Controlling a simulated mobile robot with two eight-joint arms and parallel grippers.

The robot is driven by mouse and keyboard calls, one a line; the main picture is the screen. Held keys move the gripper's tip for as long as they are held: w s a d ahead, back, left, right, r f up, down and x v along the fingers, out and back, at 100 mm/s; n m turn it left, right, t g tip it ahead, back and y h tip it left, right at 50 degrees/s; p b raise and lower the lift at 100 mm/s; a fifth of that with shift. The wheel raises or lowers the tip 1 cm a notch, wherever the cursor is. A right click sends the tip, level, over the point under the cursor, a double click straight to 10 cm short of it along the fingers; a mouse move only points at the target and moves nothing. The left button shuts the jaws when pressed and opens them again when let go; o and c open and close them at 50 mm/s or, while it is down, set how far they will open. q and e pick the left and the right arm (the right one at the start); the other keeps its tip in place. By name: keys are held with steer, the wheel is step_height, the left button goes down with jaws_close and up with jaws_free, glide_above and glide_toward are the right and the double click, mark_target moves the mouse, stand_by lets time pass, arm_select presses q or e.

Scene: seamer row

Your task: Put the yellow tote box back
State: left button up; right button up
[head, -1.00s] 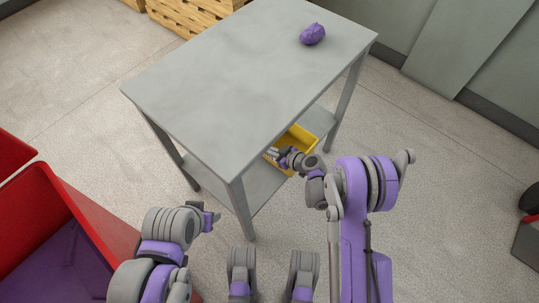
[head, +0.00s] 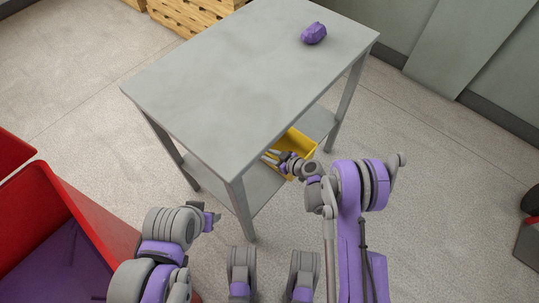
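The yellow tote box (head: 301,146) sits on the lower shelf of the grey table, partly hidden by the tabletop and by my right gripper. My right gripper (head: 268,157) is at the tote's near left side, under the table's front edge. Its two fingers look spread apart, with no tote wall clearly between them. Whether they touch the tote is too small to tell. My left gripper (head: 214,219) is low at the left, in front of the table and away from the tote. Its fingers are too small to read.
The grey table (head: 230,85) has a purple lumpy object (head: 314,33) at its far right corner; the rest of its top is bare. The lower shelf (head: 255,187) is clear left of the tote. A red bin (head: 85,210) stands at left, wooden pallets (head: 190,15) behind.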

steer(key=shift+r, duration=0.15)
steer(key=p+v, duration=0.2)
steer(key=v, duration=1)
steer(key=shift+d, duration=0.1)
steer(key=s+d+r+m+g+h, duration=0.1)
steer(key=s+d+r+m+h, duration=0.15)
steer(key=s+r, duration=0.35)
steer(key=s+d+r+m+g+h, duration=0.1)
steer(key=s+d+r+m+h, duration=0.15)
steer(key=r, duration=0.65)
steer(key=s+d+r+m+h, duration=0.2)
steer(key=s+d+m, duration=0.1)
steer(key=s, duration=0.6)
steer(key=s+d+r+m+h, duration=0.2)
steer(key=s+d, duration=0.3)
steer(key=s, duration=0.4)
steer(key=shift+d+r+m+g+h, duration=0.25)
steer(key=shift+r+m+g+h, duration=0.15)
steer(key=shift+r, duration=0.15)
